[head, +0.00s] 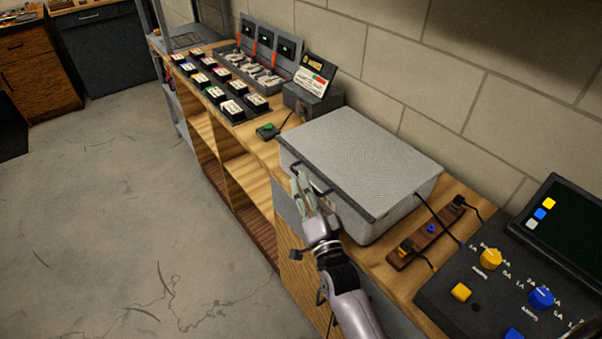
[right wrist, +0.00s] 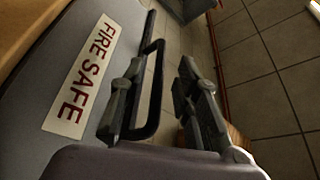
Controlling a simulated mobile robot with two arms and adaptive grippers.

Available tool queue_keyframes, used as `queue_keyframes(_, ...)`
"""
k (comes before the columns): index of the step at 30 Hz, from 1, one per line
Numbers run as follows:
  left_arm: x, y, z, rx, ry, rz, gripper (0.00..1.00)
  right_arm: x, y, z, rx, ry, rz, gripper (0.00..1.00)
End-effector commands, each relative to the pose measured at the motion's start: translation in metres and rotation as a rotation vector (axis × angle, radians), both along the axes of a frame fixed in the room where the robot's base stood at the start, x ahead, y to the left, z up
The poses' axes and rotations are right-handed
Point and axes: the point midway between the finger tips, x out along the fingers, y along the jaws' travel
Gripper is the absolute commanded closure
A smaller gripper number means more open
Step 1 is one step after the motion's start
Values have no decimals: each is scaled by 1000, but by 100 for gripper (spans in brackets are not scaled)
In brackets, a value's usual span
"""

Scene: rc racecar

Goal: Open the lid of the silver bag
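The silver bag (head: 395,205) is a boxy grey case on the wooden bench. Its flat textured lid (head: 362,150) is closed. A black handle (head: 322,189) sticks out from the front edge; it shows large in the right wrist view (right wrist: 155,95), beside a white "FIRE SAFE" label (right wrist: 82,75). My right gripper (head: 300,188) is at the bag's front edge, by the handle. In the right wrist view its fingers (right wrist: 160,98) are apart, and the handle's bar appears to lie between them, nearer the left finger. Contact cannot be told. My left gripper is not in view.
A brown power strip (head: 430,236) and a dark control panel (head: 500,280) stand right of the bag. A small box with a green button (head: 267,131), a grey charger (head: 312,98) and several battery packs (head: 215,82) lie beyond it. A wall runs behind; the floor (head: 130,200) is clear.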

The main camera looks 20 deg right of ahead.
Motion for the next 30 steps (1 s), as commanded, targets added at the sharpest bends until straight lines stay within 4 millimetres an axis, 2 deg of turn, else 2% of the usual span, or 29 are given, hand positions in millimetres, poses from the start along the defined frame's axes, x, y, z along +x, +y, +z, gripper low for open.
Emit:
queue_keyframes(3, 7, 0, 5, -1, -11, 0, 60, 18, 0, 5, 0, -1, -1, 70)
queue_keyframes(6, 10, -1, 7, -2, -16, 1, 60, 27, 0, 6, 0, 1, -1, 70)
queue_keyframes(18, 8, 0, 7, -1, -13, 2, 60, 34, 1, 7, 0, 1, -1, 71)
queue_keyframes(30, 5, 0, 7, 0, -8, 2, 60, 33, 1, 7, 0, 1, -1, 98)
